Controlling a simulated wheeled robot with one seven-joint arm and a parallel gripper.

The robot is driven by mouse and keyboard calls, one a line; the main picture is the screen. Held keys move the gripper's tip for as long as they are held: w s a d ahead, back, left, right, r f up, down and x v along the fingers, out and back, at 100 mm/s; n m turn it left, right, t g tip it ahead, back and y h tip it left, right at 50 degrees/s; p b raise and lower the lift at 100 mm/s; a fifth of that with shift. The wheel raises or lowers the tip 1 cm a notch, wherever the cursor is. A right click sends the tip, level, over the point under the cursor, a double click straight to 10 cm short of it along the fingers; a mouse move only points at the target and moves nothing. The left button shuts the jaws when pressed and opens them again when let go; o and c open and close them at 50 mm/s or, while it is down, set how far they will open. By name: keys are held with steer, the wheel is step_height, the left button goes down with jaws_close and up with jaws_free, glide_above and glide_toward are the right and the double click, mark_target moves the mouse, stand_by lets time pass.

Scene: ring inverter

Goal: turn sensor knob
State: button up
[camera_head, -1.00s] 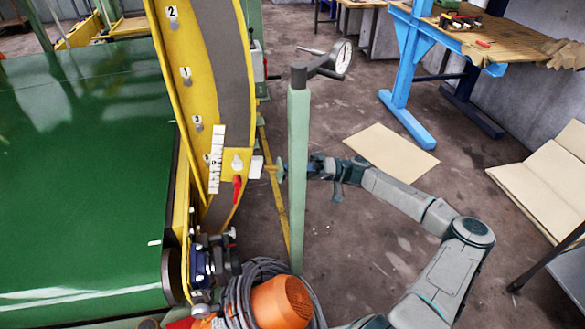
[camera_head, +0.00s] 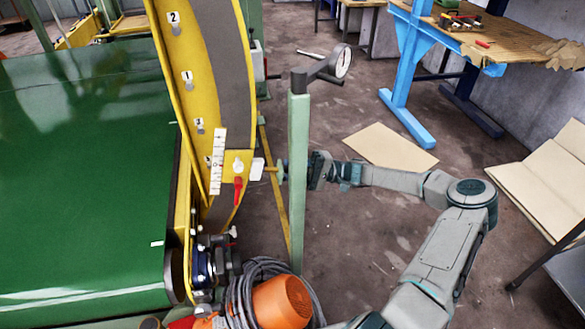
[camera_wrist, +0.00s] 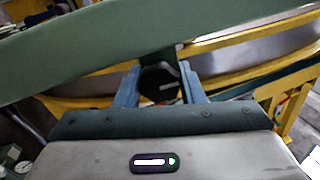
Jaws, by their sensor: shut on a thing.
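The sensor knob (camera_wrist: 160,84) is a dark round knob with a light mark on its face, between my gripper's fingers in the wrist view. My gripper (camera_wrist: 162,82) is shut on it, one finger on each side. In the head view my gripper (camera_head: 312,170) is at the right side of a green upright post (camera_head: 298,190), which partly hides its tip and the knob.
The green post also crosses the wrist view (camera_wrist: 70,55) close above my fingers. An orange motor (camera_head: 282,302) and coiled grey hose (camera_head: 240,295) are below.

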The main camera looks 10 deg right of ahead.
steer(key=shift+m, duration=0.7)
steer(key=o, duration=0.7)
steer(key=b+v, duration=0.2)
steer(key=v, duration=1.2)
steer(key=shift+w, duration=0.1)
steer(key=shift+a, duration=0.1)
